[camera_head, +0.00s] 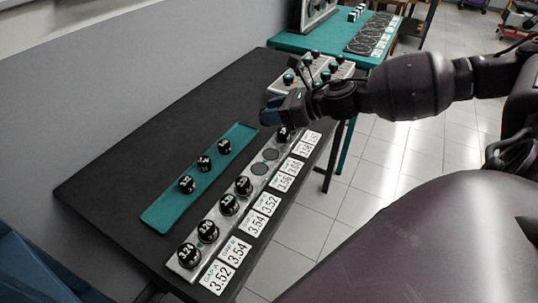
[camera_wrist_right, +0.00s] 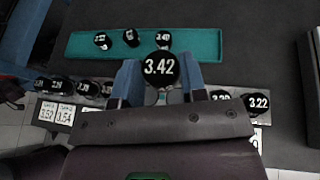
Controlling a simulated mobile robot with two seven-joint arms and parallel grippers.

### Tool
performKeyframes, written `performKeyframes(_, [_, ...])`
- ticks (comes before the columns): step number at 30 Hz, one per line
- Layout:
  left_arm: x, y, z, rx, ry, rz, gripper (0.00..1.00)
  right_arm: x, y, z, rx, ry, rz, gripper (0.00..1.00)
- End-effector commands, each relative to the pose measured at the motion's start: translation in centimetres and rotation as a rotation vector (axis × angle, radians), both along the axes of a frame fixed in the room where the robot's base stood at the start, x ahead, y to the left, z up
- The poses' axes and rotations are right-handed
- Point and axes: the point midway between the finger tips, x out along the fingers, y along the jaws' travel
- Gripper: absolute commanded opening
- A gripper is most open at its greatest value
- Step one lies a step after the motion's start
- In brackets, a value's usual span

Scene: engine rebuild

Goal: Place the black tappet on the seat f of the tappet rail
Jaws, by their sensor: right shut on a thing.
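My right gripper (camera_head: 275,112) is shut on a black tappet marked 3.42 (camera_wrist_right: 158,66), seen between its blue fingers in the right wrist view. The tappet is not clearly visible in the head view. The silver tappet rail (camera_head: 265,161) lies along the table's right side. Several black tappets stand toward its near end, the last one there beside two bare round seats (camera_head: 260,168) (camera_head: 270,154). Another tappet (camera_head: 284,133) stands beyond these, just below my gripper in the picture. I cannot read the seat letters. My left gripper is not in view.
A teal tray (camera_head: 162,213) left of the rail holds three black tappets. Number cards (camera_head: 268,205) line the rail's right side. A pale block with dark-topped parts (camera_head: 338,70) stands behind my gripper. The black table (camera_head: 125,170) is clear left of the tray.

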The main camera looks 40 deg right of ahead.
Motion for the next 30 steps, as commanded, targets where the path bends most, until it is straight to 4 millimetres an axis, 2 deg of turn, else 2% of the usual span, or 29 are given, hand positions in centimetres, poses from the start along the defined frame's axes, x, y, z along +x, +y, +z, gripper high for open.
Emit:
performKeyframes(3, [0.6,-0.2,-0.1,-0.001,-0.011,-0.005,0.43,1.4,-1.6,2.4,-0.006,-0.002,0.05,0.15])
performKeyframes(7, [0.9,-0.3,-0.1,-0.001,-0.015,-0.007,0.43,2.0,-2.3,5.0,-0.004,0.0,0.128,0.15])
performKeyframes(12, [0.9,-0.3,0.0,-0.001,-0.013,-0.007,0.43,1.9,-2.5,7.9,0.0,-0.001,0.232,0.15])
performKeyframes(15, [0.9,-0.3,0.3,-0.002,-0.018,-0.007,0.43,1.5,-2.3,8.6,0.002,0.0,0.288,0.15])
performKeyframes(23, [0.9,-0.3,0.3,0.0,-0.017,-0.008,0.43,0.3,-1.7,7.6,0.001,0.001,0.356,0.15])
performKeyframes(26, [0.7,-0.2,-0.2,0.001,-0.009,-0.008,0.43,0.4,-1.6,5.9,0.004,0.003,0.355,0.15])
performKeyframes(30, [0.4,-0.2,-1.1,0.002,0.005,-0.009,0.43,0.4,-1.6,2.8,0.004,0.004,0.354,0.15])
